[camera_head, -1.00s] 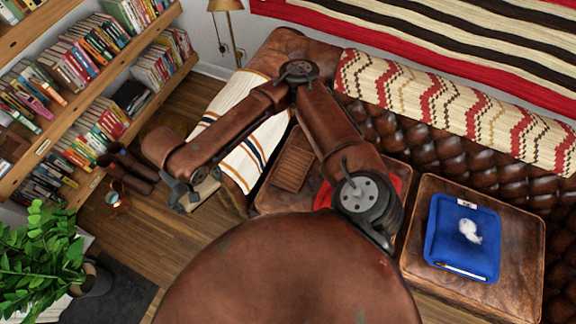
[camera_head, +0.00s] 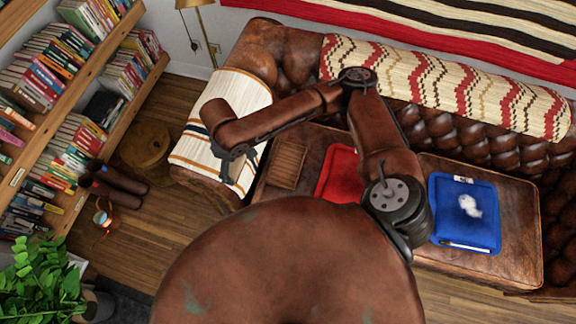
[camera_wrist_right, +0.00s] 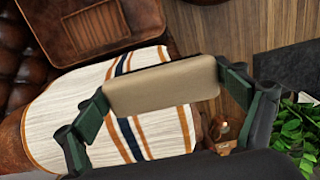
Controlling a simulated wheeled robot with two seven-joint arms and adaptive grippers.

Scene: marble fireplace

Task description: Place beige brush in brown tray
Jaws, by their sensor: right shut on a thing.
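The beige brush (camera_wrist_right: 162,84) is a smooth rounded block. In the right wrist view it lies crosswise between the fingers of my right gripper (camera_wrist_right: 165,98), which is shut on it. In the head view my right gripper (camera_head: 236,160) is over the striped blanket on the sofa arm, left of the brown tray; the brush is hard to make out there. The brown tray (camera_head: 288,165) is a small woven-looking rectangle on a leather ottoman, and shows at the top left of the right wrist view (camera_wrist_right: 92,30). My left gripper is not in view.
A red tray (camera_head: 338,177) lies right of the brown tray, partly behind my right arm. A blue tray (camera_head: 465,225) with a white item and a pen-like stick is on the right ottoman (camera_head: 522,215). The striped blanket (camera_head: 240,97), bookshelves (camera_head: 70,120) and plant (camera_head: 45,280) are left.

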